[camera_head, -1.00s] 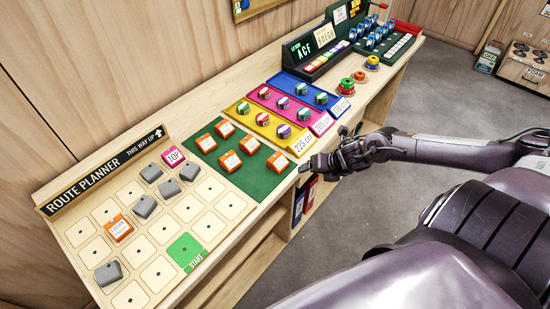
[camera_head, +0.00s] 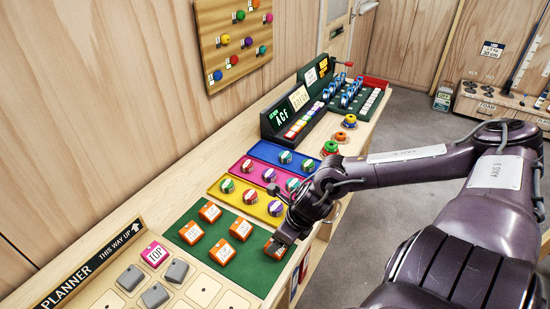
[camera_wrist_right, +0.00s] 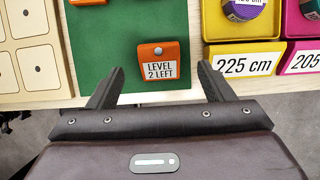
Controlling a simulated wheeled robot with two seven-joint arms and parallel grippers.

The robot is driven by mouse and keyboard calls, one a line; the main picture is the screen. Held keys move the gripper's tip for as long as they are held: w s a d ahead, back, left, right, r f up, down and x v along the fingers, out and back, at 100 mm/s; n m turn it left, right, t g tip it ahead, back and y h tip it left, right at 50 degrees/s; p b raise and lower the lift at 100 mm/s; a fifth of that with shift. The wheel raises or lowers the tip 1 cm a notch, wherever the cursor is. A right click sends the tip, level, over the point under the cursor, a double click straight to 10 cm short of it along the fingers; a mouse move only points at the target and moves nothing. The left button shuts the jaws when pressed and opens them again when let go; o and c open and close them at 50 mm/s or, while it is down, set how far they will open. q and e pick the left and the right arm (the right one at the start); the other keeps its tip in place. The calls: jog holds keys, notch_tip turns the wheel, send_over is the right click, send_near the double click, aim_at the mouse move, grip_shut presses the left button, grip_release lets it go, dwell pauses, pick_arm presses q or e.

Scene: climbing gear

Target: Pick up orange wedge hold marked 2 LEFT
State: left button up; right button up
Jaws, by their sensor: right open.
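The orange wedge hold with a white label reading LEVEL 2 LEFT (camera_wrist_right: 162,57) lies on the green mat (camera_wrist_right: 100,62) in the right wrist view. My right gripper (camera_wrist_right: 161,70) is open and empty, with one finger to each side of the hold in the picture. I cannot tell how far above it the fingertips are. In the head view my right gripper (camera_head: 281,238) hangs over the near right corner of the mat, beside an orange hold (camera_head: 277,249) that it partly hides. My left gripper is not in view.
Several other orange holds, such as one at the back (camera_head: 210,211), share the mat. Yellow (camera_head: 229,197), pink (camera_head: 242,174) and blue (camera_head: 264,149) trays with round holds lie behind. The route planner board (camera_head: 200,290) is at lower left with grey holds.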

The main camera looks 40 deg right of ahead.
jog(key=shift+w+f, duration=0.1)
jog(key=shift+w, duration=0.05)
jog(key=shift+w+f, duration=0.15)
jog(key=shift+f, duration=0.05)
jog(key=x, duration=0.3)
jog(key=shift+a+f, duration=0.1)
jog(key=shift+f, duration=0.15)
jog(key=shift+w+f, duration=0.1)
jog(key=shift+f, duration=0.5)
jog(key=shift+a+f, duration=0.1)
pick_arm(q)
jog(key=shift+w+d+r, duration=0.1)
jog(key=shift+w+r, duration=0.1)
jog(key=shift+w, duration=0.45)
pick_arm(e)
jog(key=c, duration=1.1)
